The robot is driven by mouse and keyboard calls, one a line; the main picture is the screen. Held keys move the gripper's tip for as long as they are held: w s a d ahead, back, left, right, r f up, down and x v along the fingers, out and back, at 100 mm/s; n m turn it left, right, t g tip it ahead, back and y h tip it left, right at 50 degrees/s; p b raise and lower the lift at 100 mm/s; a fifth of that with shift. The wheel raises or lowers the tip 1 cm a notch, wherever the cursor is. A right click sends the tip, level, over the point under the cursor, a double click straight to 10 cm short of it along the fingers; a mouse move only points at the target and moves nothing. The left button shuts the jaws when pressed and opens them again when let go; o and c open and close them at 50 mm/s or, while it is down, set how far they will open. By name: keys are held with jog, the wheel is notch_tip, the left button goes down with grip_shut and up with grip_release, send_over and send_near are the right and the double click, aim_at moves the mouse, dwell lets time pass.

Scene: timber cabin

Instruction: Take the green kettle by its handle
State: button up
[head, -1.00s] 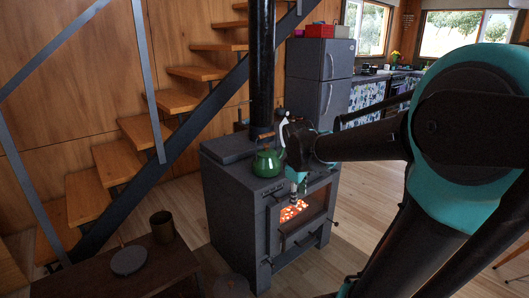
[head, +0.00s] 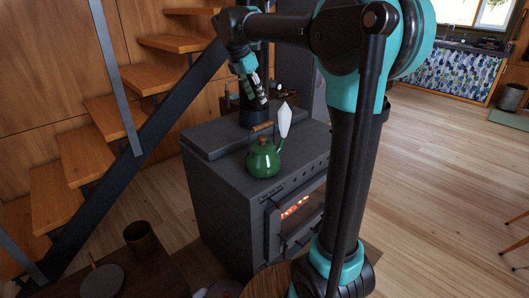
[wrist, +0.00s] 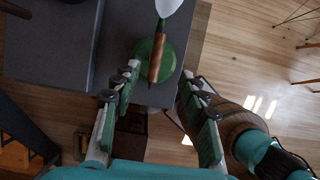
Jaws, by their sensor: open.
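The green kettle (head: 264,160) stands upright on top of the dark stove (head: 208,165), near its front edge. Its brown wooden handle (head: 262,127) arches above the lid. A white pointed shape (head: 285,120) rises at its spout. In the head view my gripper (head: 259,96) hangs above the kettle, apart from it, fingers pointing down. In the wrist view the gripper (wrist: 160,82) is open and empty. There the kettle (wrist: 144,73) and its handle (wrist: 157,58) lie just beyond the fingertips, roughly between them, with the handle running nearly lengthwise.
A black flue pipe (head: 251,108) rises from the stove behind the kettle, close to my gripper. A low dark table at lower left holds a brown pot (head: 140,239) and a flat disc (head: 102,281). Wooden stairs (head: 113,110) climb at left. The floor (head: 440,190) at right is mostly clear.

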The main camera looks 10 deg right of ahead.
send_over(267, 125)
jog(key=a, duration=0.1)
jog(key=f, duration=0.8)
jog(key=shift+s+a+f, duration=0.1)
jog(key=shift+s+f, duration=0.1)
jog(key=shift+s, duration=0.1)
jog(key=shift+w+a+x, duration=0.1)
jog(key=shift+a+x, duration=0.05)
jog(key=shift+x, duration=0.8)
jog(key=shift+w+a+x, duration=0.1)
jog(key=shift+x, duration=0.9)
jog(key=shift+w+a+x, duration=0.1)
jog(key=shift+a+x, duration=0.05)
jog(key=shift+x, duration=0.8)
jog(key=shift+s+f, duration=0.1)
grip_shut()
